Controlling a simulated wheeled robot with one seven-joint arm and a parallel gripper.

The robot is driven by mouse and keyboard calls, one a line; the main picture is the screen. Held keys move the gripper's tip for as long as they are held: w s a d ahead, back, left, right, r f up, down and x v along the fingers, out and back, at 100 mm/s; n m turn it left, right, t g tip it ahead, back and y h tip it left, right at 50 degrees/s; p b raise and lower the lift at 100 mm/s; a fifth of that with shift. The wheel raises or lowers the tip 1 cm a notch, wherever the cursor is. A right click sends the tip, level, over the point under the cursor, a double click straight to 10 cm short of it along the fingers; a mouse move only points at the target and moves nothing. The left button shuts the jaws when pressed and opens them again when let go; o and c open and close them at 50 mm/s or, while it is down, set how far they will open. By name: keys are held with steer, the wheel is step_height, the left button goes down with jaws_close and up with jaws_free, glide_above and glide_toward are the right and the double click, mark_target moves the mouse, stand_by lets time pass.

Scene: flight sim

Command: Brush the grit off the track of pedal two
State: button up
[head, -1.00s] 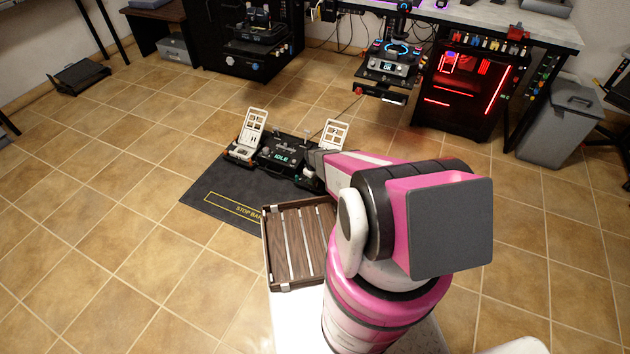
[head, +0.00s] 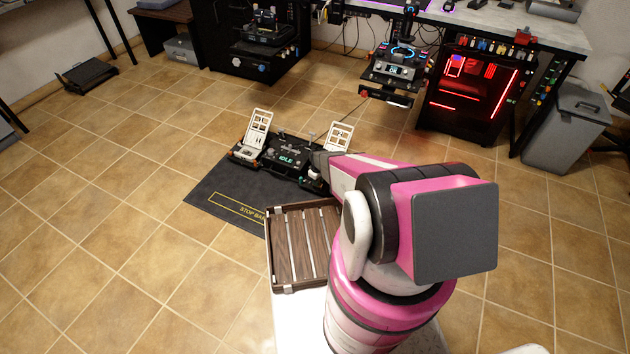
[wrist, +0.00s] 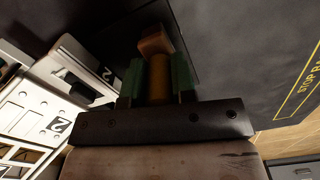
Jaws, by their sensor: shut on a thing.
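The pedal set (head: 286,157) with an IDLE display stands on a dark mat. It has two upright white pedals, a left one (head: 257,127) and a right one (head: 339,134). In the wrist view, a white pedal (wrist: 75,58) marked "2" is close on the left. My gripper (wrist: 157,78) is shut with its green fingers on an orange-brown handle (wrist: 157,70), apparently the brush. Its bristles cannot be made out. In the head view my arm reaches the right pedal's base and hides the fingertips. The track and any grit cannot be made out.
A slatted wooden tray (head: 284,249) lies in front of the mat (head: 212,193), beside my arm. A desk with a red-lit computer (head: 476,92) and a grey bin (head: 566,128) stand behind.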

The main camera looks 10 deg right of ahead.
steer(key=shift+s+d+f, duration=0.1)
steer(key=shift+s+d, duration=0.35)
steer(key=shift+d, duration=0.15)
steer(key=shift+w+a, duration=1.3)
steer(key=shift+a, duration=0.25)
steer(key=shift+s+d, duration=0.6)
steer(key=shift+d, duration=0.25)
steer(key=shift+s+d, duration=0.55)
steer(key=shift+d, duration=0.3)
steer(key=shift+w+a, duration=1.3)
steer(key=shift+a, duration=0.3)
steer(key=shift+s+d, duration=0.6)
steer(key=shift+d, duration=0.25)
steer(key=shift+s+d, duration=0.55)
steer(key=shift+d, duration=0.3)
steer(key=shift+w+a, duration=1.3)
steer(key=shift+a, duration=0.25)
steer(key=shift+s+d, duration=0.55)
steer(key=shift+d, duration=0.3)
steer(key=shift+s+d, duration=0.55)
steer(key=shift+d, duration=0.25)
steer(key=shift+w+a, duration=1.3)
steer(key=shift+a, duration=0.25)
step_height(320, 180, up, 11)
